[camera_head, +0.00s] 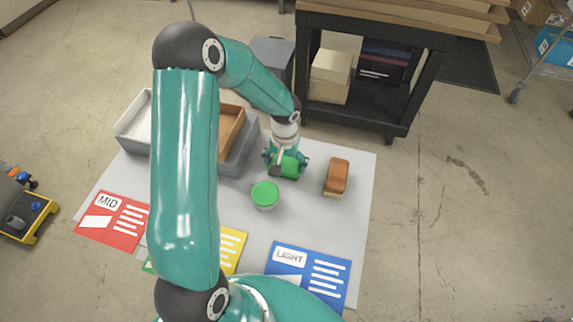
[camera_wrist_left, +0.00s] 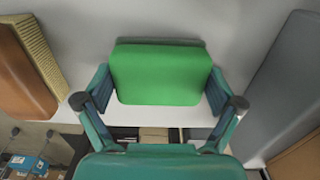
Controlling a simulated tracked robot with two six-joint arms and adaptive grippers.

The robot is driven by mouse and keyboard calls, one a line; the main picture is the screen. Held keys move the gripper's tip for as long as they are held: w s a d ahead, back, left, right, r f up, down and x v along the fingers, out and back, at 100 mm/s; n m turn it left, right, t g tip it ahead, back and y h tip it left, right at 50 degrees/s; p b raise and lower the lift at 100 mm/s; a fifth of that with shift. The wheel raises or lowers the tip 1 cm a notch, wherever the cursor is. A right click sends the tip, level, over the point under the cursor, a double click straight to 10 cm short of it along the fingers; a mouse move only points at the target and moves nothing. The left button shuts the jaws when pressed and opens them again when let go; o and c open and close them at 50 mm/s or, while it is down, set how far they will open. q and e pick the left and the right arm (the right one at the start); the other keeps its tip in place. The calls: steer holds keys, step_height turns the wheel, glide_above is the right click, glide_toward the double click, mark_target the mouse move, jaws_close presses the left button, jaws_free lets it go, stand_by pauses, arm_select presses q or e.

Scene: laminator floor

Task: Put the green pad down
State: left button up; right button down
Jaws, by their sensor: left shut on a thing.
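My left gripper (camera_head: 286,164) reaches down over the grey mat on the far side of the table. It is shut on the green pad (camera_head: 288,171). In the left wrist view the green pad (camera_wrist_left: 160,75) is a rounded block held between the two fingertips (camera_wrist_left: 160,92). I cannot tell whether the pad touches the mat. My right gripper is not in view.
A green-lidded tub (camera_head: 265,194) stands just nearer than the pad. A brown brush (camera_head: 337,176) lies to its right. A grey bin (camera_head: 242,158) stands left. Red (camera_head: 112,222), yellow (camera_head: 232,250) and blue (camera_head: 306,272) cards lie in front. A black cart (camera_head: 395,100) stands behind.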

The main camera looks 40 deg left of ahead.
mark_target(285, 163)
arm_select(q)
steer(key=shift+f, duration=0.15)
steer(key=o, duration=0.7)
step_height(285, 163, up, 6)
steer(key=p, duration=0.3)
step_height(285, 163, up, 6)
steer(key=shift+r, duration=0.15)
